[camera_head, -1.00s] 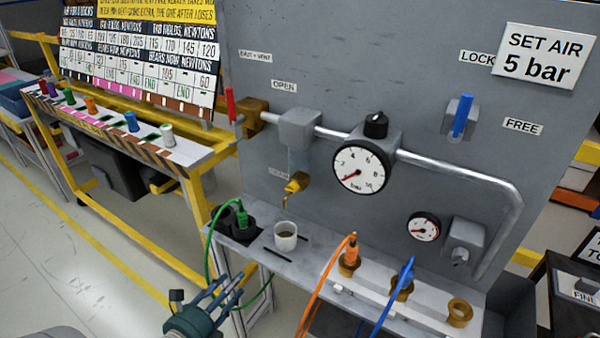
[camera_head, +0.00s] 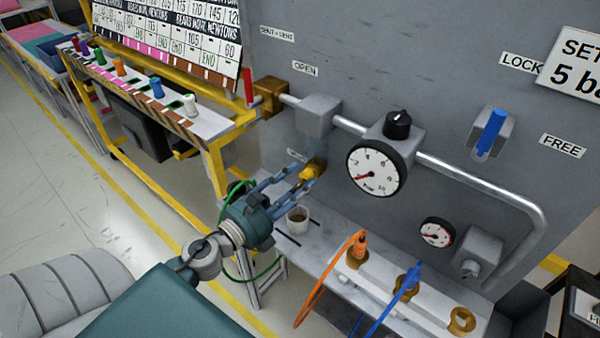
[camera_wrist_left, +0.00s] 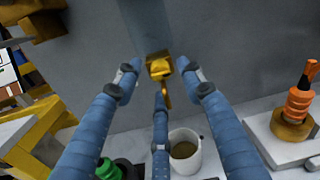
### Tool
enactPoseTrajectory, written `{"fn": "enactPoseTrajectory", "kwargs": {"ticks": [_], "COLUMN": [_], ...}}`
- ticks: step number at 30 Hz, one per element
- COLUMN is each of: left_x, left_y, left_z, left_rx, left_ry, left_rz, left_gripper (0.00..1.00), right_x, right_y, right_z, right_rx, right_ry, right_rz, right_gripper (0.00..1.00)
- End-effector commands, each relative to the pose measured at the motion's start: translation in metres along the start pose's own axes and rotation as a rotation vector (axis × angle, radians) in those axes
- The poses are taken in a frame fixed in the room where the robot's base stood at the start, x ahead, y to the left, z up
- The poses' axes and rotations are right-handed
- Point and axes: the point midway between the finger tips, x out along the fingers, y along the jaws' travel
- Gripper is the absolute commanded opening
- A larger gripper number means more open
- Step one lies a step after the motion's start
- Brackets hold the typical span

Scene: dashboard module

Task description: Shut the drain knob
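The brass drain knob (camera_head: 313,170) sits below the bluish bowl (camera_head: 310,146) that hangs under a grey block on the pipe. In the left wrist view the knob (camera_wrist_left: 160,66) is near the picture's middle, with a small brass part pointing down from it. My left gripper (camera_head: 304,174) is at the knob. Its three blue fingers (camera_wrist_left: 158,80) are spread, one to each side of the knob and one below. Small gaps show at the sides; contact cannot be told. My right gripper is not in view.
A white cup (camera_head: 297,219) with brownish contents stands on the shelf under the knob. A green plug and hose (camera_head: 241,188) are beside my left gripper. A gauge (camera_head: 376,168) is to the right. Orange (camera_head: 360,243) and blue (camera_head: 409,281) hoses rise from the shelf's front.

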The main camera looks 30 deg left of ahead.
Motion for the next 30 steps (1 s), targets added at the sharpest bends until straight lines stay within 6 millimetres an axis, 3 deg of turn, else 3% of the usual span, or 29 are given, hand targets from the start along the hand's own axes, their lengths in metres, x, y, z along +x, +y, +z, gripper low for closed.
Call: {"fn": "enactPoseTrajectory", "kwargs": {"ticks": [4,13,19,30], "left_x": [0.0114,0.0136,0.0134,0.0133], "left_y": [-0.0004,-0.0001,-0.0001,0.0001], "left_z": [0.0007,-0.0009,-0.0008,-0.0005], "left_rx": [0.0,0.0,-0.001,-0.034], "left_ry": [0.0,0.001,0.001,-0.001], "left_rz": [-0.001,0.0,0.0,0.0], "left_gripper": [0.39,0.39,0.01,0.0], "right_x": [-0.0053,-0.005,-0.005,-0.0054], "right_y": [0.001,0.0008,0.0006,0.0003], "right_z": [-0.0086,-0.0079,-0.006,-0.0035], "right_rx": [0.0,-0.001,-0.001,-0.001], "right_ry": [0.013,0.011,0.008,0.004], "right_rz": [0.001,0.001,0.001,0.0], "right_gripper": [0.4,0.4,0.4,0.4]}}
